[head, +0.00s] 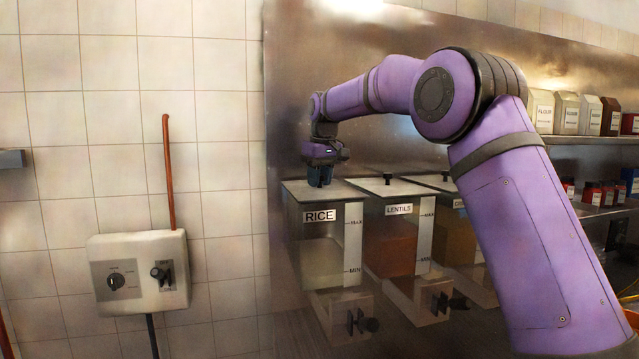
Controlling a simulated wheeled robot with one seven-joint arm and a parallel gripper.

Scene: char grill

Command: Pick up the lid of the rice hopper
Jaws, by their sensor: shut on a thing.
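The rice hopper (333,245) is a clear box with a RICE label on its front, mounted at the left of a row of hoppers. Its pale flat lid (345,193) lies on top and looks closed. My gripper (319,184) points down at the middle of the lid, its fingertips at lid height. It is shut on the lid's knob, which the fingers hide.
The lentils hopper (396,245) stands close on the right, its lid knob (387,178) standing up. Another hopper (452,235) is partly behind my arm. Shelves with cartons (565,112) are at the right. A control box (140,273) is on the tiled wall at left.

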